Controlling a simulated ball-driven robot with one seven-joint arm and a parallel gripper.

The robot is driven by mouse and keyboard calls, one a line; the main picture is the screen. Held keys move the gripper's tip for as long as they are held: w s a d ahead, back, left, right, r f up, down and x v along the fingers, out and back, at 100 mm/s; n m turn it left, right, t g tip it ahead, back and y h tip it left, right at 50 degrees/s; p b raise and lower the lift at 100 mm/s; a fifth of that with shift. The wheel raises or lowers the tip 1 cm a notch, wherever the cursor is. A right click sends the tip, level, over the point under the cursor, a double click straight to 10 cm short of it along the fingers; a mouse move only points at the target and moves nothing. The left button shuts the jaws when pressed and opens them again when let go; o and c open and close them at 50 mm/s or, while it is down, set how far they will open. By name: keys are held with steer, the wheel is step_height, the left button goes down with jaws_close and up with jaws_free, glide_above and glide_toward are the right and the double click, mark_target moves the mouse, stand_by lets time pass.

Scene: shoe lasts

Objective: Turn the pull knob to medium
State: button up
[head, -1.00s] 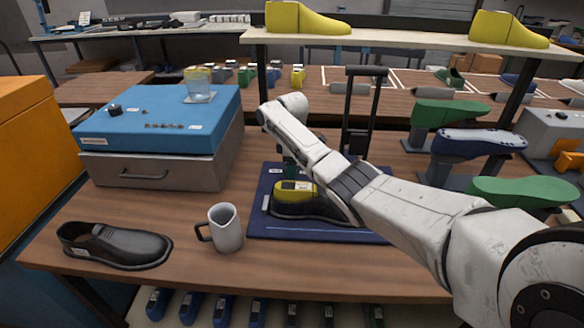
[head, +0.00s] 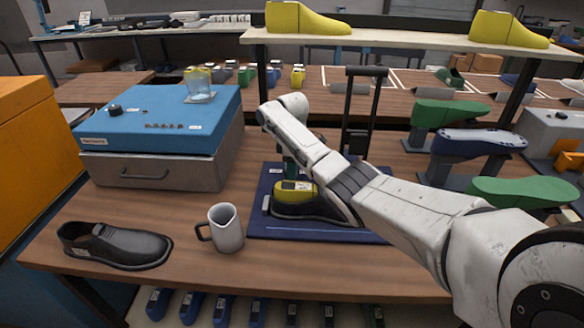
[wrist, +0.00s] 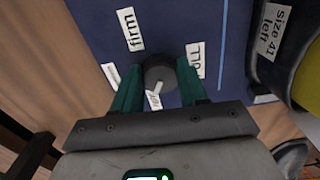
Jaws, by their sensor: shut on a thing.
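The pull knob (wrist: 160,74) is a dark round knob on a blue panel, seen in the wrist view. My gripper (wrist: 160,70) is shut on it, with one green finger on each side. A pale mark on the knob points toward the lower side of the picture. A label reading "firm" (wrist: 132,30) lies up and left of the knob, and one reading "PULL" (wrist: 195,61) lies to its right. Two more labels, at the left and just below, are partly hidden and unreadable. In the head view my gripper (head: 291,168) is behind the yellow last, and the knob is hidden.
A yellow last (head: 294,191) sits in a dark shoe (head: 318,211) on the blue board (head: 262,227), close to my gripper. A grey mug (head: 227,230) and a black shoe (head: 115,247) stand to the left. Green and blue lasts (head: 475,145) stand at the right.

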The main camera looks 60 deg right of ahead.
steer(key=shift+r, duration=0.1)
steer(key=m+p, duration=0.1)
steer(key=m, duration=0.2)
steer(key=shift+a+p, duration=0.1)
steer(key=shift+p, duration=0.25)
steer(key=m, duration=0.2)
steer(key=shift+m+p, duration=0.4)
steer(key=m, duration=0.5)
steer(key=shift+a+m+p, duration=0.1)
steer(key=shift+m+p, duration=0.2)
steer(key=shift+p, duration=0.1)
steer(key=shift+w, duration=0.1)
steer(key=o, duration=1.1)
steer(key=shift+c, duration=0.2)
step_height(320, 180, up, 11)
